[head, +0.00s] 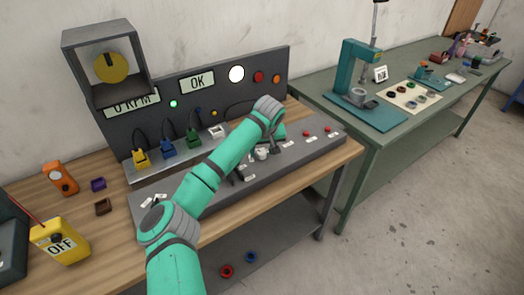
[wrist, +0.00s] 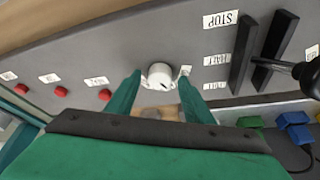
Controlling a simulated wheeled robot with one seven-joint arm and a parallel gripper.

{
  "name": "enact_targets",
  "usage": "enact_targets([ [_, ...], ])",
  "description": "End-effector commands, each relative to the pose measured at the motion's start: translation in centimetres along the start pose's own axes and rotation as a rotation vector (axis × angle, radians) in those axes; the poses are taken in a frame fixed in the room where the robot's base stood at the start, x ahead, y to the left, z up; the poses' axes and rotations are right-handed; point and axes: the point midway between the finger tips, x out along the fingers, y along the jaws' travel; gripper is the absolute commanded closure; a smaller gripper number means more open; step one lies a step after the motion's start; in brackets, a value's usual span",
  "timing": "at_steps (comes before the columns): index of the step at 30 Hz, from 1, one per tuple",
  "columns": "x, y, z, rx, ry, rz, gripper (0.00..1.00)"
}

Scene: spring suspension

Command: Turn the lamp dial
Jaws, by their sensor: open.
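The white lamp dial (wrist: 160,75), a small round knob with a dark pointer mark, sits on the grey sloped control panel (wrist: 120,45) in the wrist view. It also shows in the head view as a small white knob (head: 262,153). My gripper (wrist: 160,84) is open, with one green finger on each side of the dial. The dial lies between the fingertips; I cannot tell whether they touch it. In the head view my gripper (head: 275,146) is over the panel beside the knob, partly hidden by my arm.
Red buttons (wrist: 61,91) lie to the left. The back panel has a round white lamp (head: 236,74) and an OK display (head: 197,84). Colored plugs (head: 168,149) stand behind the panel.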

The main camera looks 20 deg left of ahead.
Motion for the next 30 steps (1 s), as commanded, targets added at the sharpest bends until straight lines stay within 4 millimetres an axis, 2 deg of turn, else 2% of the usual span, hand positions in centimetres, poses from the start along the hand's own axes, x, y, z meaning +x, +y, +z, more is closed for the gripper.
enact_targets([
  [10,0.44,0.02,-0.03,0.000,0.001,0.001,0.53],
  [11,0.44,0.02,-0.02,0.000,0.001,0.001,0.55],
  [15,0.43,0.01,-0.03,0.000,0.001,0.001,0.89],
  [16,0.43,0.01,-0.02,0.000,0.001,0.000,0.94],
  [30,0.56,0.08,0.14,0.046,-0.002,0.024,0.94],
])
